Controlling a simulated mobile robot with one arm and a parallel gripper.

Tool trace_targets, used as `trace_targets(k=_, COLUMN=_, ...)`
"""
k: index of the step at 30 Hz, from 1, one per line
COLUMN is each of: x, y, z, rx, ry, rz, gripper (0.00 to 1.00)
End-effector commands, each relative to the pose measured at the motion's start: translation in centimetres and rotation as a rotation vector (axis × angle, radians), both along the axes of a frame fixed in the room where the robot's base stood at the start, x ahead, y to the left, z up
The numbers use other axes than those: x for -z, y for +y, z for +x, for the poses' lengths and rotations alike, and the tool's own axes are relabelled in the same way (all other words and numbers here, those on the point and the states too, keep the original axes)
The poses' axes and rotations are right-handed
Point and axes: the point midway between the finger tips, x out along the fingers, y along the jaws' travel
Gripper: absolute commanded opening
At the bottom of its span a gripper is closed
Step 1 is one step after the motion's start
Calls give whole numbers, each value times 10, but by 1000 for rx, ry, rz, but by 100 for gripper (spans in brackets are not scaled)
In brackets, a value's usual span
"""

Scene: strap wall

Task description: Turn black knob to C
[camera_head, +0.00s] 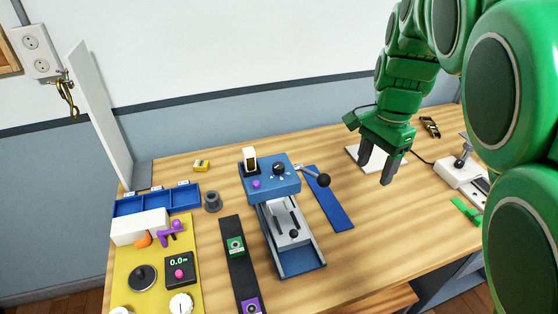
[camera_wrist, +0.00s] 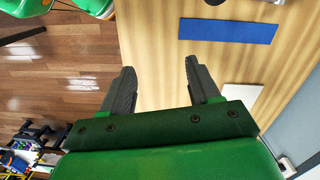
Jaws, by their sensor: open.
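A black knob (camera_head: 279,168) with small pale marks around it sits on top of the blue machine (camera_head: 286,187) in the middle of the table. The marks are too small to read, so its setting cannot be told. My gripper (camera_head: 376,180) hangs in the air to the right of the machine, fingers pointing down. Its two dark fingers are apart with nothing between them, as the wrist view (camera_wrist: 160,66) also shows. It is clear of the knob. The knob is not recognisable in the wrist view.
A lever with a black ball (camera_head: 323,180) sticks out on the machine's right side, beside a blue strip (camera_head: 328,198). A yellow mat (camera_head: 210,298) with parts lies left. A white pad (camera_head: 352,154) lies behind my gripper.

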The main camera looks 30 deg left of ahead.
Motion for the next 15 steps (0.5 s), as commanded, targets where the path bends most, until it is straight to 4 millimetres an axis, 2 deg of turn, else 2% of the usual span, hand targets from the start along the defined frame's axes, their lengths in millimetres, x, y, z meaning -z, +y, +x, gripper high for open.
trace_targets(k=1, x=2, y=17, z=9, rx=7, ry=-7, rz=-6, gripper=61)
trace_targets(k=6, x=6, y=76, z=29, rx=55, ry=-31, rz=-20, gripper=61)
trace_targets(k=11, x=13, y=136, z=37, rx=91, ry=-47, rz=-26, gripper=61)
trace_targets(k=15, x=20, y=186, z=36, rx=116, ry=-57, rz=-25, gripper=61)
